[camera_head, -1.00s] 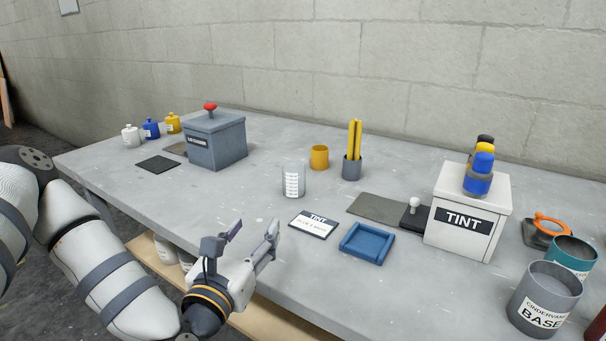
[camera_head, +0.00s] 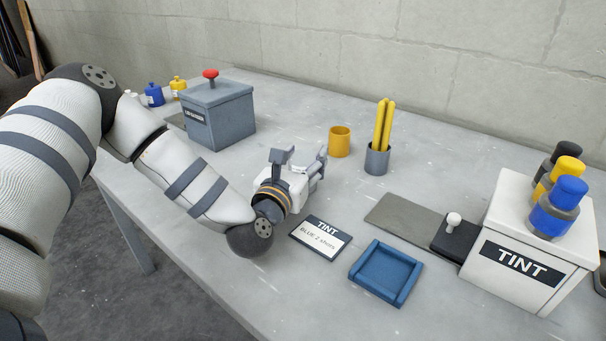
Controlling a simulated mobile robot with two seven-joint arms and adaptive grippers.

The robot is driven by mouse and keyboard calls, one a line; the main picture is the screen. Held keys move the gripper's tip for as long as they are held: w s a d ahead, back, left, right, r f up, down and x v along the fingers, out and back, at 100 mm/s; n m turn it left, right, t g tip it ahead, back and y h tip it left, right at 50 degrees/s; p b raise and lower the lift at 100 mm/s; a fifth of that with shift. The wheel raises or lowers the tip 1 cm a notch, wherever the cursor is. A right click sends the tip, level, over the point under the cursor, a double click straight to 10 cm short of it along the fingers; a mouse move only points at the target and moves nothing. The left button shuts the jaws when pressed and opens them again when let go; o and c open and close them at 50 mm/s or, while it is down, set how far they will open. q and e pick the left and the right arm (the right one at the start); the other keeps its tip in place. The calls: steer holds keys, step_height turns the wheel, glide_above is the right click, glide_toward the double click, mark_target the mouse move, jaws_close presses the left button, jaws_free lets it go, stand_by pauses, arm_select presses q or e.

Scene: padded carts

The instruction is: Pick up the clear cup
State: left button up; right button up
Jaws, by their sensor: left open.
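My left gripper (camera_head: 301,160) is over the table with its fingers apart, reaching from the left and pointing away from me. The clear cup cannot be made out now; the gripper covers the spot where it stood in the earlier view. I cannot tell whether the cup is between the fingers or just beyond them. My right gripper is not in view.
An orange cup (camera_head: 340,142) and a grey holder (camera_head: 377,160) with yellow sticks stand just beyond the gripper. A TINT card (camera_head: 320,239) and a blue tray (camera_head: 385,273) lie nearer. A white TINT box (camera_head: 525,240) with bottles stands right, a grey box (camera_head: 219,117) left.

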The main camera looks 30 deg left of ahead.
arm_select(q)
steer(key=x, duration=0.2)
steer(key=shift+w+a, duration=0.1)
steer(key=shift+w, duration=0.2)
steer(key=c, duration=0.7)
steer(key=shift+c, duration=0.9)
